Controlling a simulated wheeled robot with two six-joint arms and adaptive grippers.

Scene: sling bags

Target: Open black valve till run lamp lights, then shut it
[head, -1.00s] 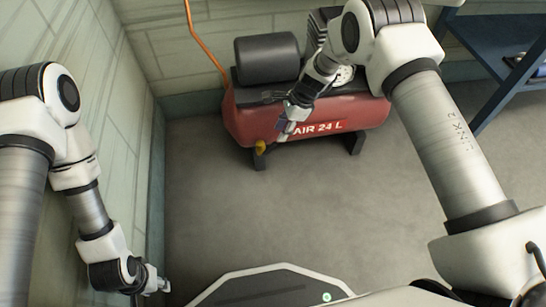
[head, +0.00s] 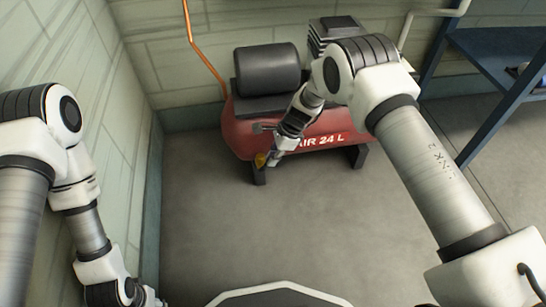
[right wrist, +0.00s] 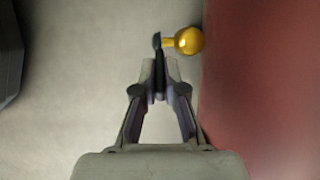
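The black valve (right wrist: 158,45) shows in the right wrist view as a thin dark lever beside a round brass fitting (right wrist: 189,41). The brass fitting also shows in the head view (head: 261,160), low on the left end of the red tank. My right gripper (right wrist: 160,72) has its fingertips close together with the lever between them, and it appears shut on it. In the head view the right gripper (head: 274,158) is at the tank's lower left and hides the lever. My left gripper (head: 154,300) is at the bottom edge, mostly cut off. I cannot make out a run lamp.
The red air tank (head: 237,135) stands on dark feet by the back wall, with a black motor (head: 268,70) on top. An orange hose (head: 204,55) rises from its left end. A blue shelf (head: 490,125) stands at the right. The floor in front is clear.

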